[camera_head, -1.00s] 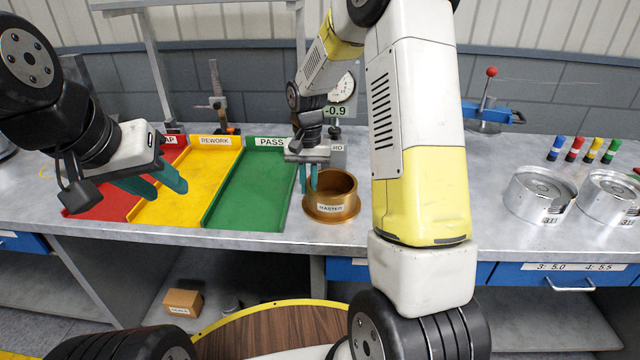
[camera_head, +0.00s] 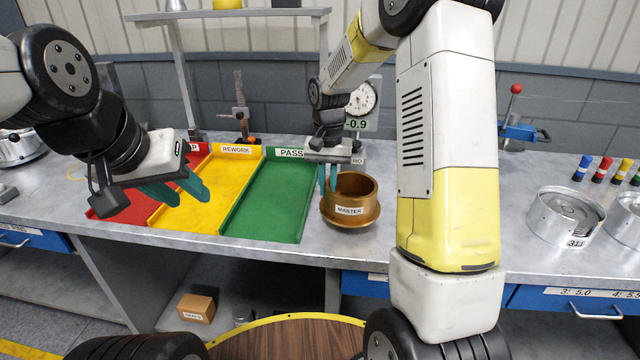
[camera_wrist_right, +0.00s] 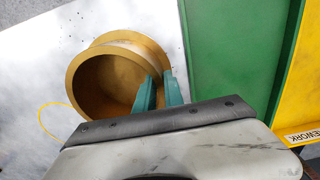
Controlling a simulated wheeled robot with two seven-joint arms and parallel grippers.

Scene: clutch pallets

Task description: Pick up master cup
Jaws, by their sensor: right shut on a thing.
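The master cup (camera_head: 350,211), a brass-coloured open cup with a wide base flange and a "MASTER" label, is on the right of the green PASS tray in the head view. My right gripper (camera_head: 328,190) is shut on the cup's left wall. In the right wrist view the teal fingers (camera_wrist_right: 160,82) straddle the wall of the cup (camera_wrist_right: 88,85), one inside and one outside. The cup looks slightly tilted; whether its base clears the bench is hard to tell. My left gripper (camera_head: 189,198) is open and empty above the yellow REWORK tray.
The red tray (camera_head: 130,208), yellow tray (camera_head: 190,215) and green tray (camera_head: 265,205) lie left of the cup. A dial gauge (camera_head: 362,100) stands behind it. Metal rings (camera_head: 565,218) and coloured plugs (camera_head: 598,172) are at the right. My right arm hides part of the bench.

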